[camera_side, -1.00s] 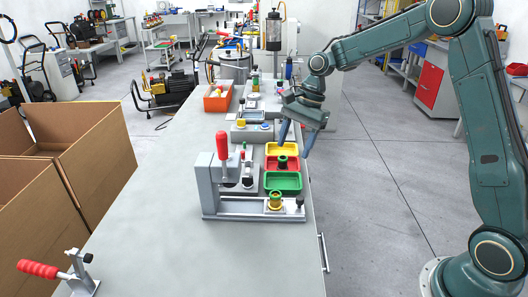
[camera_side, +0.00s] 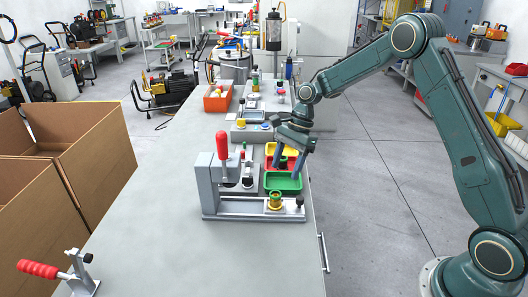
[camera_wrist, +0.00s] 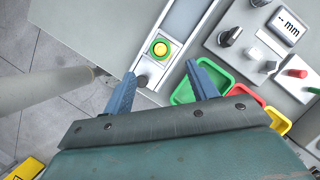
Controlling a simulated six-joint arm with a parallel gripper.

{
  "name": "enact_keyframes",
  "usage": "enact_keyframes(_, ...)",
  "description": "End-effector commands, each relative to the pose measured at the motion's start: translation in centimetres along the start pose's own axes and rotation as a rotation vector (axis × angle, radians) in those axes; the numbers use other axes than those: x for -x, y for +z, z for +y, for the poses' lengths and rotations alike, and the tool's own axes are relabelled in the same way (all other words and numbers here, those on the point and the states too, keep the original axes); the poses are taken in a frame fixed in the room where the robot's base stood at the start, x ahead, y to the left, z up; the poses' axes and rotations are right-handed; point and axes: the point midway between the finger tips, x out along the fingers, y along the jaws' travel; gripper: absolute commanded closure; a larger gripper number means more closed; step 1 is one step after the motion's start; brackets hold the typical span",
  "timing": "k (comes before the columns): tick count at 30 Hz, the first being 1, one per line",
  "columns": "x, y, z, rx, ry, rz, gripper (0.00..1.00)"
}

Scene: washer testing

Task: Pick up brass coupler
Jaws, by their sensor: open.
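The brass coupler (camera_side: 275,201) stands upright on the grey base of the test fixture (camera_side: 237,210), near its right end. My gripper (camera_side: 285,171) is open and empty, above the red and green trays and behind the coupler in the side view. Its two blue fingers also show in the wrist view (camera_wrist: 161,72), apart from the coupler.
A green tray (camera_side: 283,190) and a yellow tray (camera_side: 271,148) are lined up behind the fixture, with a red one between them. A dark knob (camera_side: 299,203) stands just right of the coupler. A red-handled clamp (camera_side: 222,146) rises at the fixture's left. The bench front is largely clear.

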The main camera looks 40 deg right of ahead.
Motion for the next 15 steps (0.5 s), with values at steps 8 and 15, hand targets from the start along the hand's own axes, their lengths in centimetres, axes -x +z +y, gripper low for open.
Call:
enact_keyframes(8, -4.0, 0.0, 0.0, 0.0, 0.003, 0.0, 0.42)
enact_keyframes(15, -5.0, 0.0, 0.0, 0.0, 0.001, 0.001, 0.42)
